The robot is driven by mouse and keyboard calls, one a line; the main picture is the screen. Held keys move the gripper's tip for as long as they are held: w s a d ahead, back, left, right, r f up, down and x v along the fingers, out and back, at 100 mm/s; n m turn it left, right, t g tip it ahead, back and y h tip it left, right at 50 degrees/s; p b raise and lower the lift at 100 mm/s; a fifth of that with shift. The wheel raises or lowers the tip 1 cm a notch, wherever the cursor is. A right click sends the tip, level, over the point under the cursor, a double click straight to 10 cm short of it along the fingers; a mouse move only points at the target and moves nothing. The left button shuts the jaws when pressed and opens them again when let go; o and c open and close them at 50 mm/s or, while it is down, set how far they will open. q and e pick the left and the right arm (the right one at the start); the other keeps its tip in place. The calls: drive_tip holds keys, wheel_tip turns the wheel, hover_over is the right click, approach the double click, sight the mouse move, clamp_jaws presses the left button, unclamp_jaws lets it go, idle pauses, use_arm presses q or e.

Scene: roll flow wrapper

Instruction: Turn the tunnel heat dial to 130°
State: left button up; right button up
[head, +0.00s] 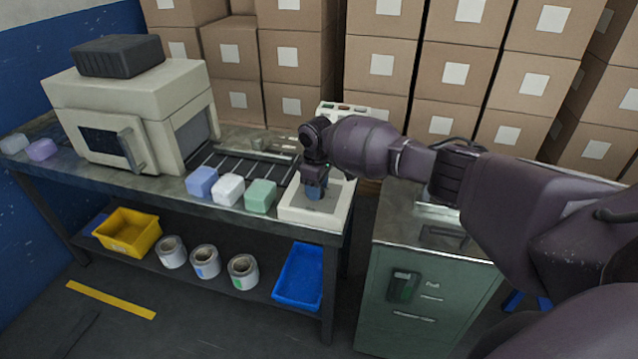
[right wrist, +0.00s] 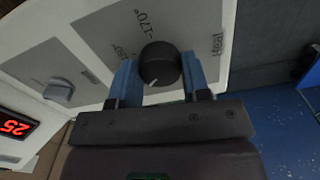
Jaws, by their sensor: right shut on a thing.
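In the right wrist view a round black dial (right wrist: 160,64) sits on a grey plate of a pale panel (right wrist: 60,22). Printed marks are beside it; one reads 170°, another is partly hidden and hard to read. The dial's white pointer mark faces the lower edge of the picture, slightly left, away from the 170° mark. My right gripper (right wrist: 158,78) is shut on the dial, a blue finger on each side. In the head view my right gripper (head: 315,188) points down at the right end of the bench; the dial is hidden there. My left gripper is out of view.
A grey knob (right wrist: 59,91) and a red display (right wrist: 15,125) are beside the dial. In the head view a cream machine (head: 130,105) and several coloured blocks (head: 228,189) stand on the bench. A green cabinet (head: 420,285) stands right; stacked cartons (head: 380,65) line the back.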

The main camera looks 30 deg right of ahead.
drive_tip(key=shift+r+m, duration=0.1)
drive_tip(key=shift+m, duration=0.3)
drive_tip(key=shift+p, duration=0.35)
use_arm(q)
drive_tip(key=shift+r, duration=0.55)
use_arm(e)
drive_tip(key=shift+m, duration=0.3)
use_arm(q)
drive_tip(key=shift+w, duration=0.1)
use_arm(e)
drive_tip(key=o, duration=0.9)
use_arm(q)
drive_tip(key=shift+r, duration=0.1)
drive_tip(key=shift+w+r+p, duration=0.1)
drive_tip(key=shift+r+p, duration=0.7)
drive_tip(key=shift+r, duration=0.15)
use_arm(e)
wheel_tip(320, 180, up, 11)
drive_tip(key=shift+f, duration=0.15)
